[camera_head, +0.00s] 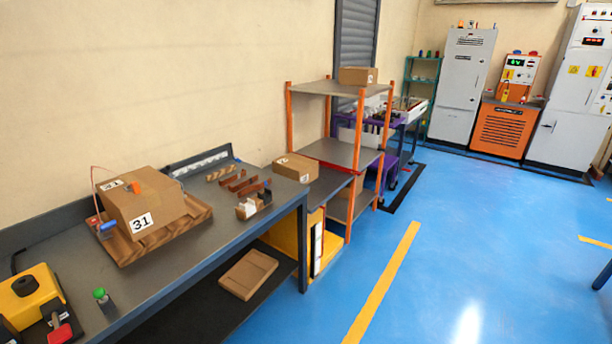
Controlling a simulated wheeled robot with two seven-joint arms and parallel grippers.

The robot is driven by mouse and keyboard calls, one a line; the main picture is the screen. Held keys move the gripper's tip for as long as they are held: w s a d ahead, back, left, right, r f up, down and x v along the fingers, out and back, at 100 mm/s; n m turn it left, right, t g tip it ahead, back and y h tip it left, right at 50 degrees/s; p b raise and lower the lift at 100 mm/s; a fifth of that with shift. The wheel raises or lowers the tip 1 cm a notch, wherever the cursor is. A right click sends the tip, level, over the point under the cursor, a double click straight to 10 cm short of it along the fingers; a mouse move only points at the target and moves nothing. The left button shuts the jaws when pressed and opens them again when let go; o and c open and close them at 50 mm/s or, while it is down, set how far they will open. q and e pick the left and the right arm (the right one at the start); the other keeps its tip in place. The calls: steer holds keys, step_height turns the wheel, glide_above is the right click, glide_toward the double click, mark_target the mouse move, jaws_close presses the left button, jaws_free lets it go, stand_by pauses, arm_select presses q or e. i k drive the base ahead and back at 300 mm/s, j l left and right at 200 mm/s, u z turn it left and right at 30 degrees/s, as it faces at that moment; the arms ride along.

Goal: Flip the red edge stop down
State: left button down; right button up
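A small red part (60,333) sits on a dark fitting at the bottom left corner, in front of a yellow machine body (27,293) with a black round knob on top. It may be the red edge stop, but I cannot tell for sure, nor whether it is up or down. The yellow machine is cut off by the left edge of the picture. Neither of my grippers shows in the head view.
An orange-post shelf (348,210) stands beyond.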

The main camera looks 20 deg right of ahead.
mark_target(324, 163)
steer(key=i+l, duration=0.3)
steer(key=l, duration=0.2)
steer(key=i+l+u, duration=0.15)
steer(key=i+l, duration=0.2)
steer(key=l, duration=0.15)
steer(key=i+l, duration=0.3)
steer(key=l, duration=0.25)
steer(key=i+l+u, duration=0.1)
steer(key=i+l, duration=0.2)
steer(key=l, duration=0.25)
steer(key=i+l, duration=0.25)
steer(key=l, duration=0.3)
steer(key=i+l+u, duration=0.15)
steer(key=i+l, duration=0.15)
steer(key=l, duration=0.3)
steer(key=i+l, duration=0.2)
steer(key=l, duration=0.4)
steer(key=i+l+u, duration=0.1)
steer(key=i+l, duration=0.15)
steer(key=l, duration=0.35)
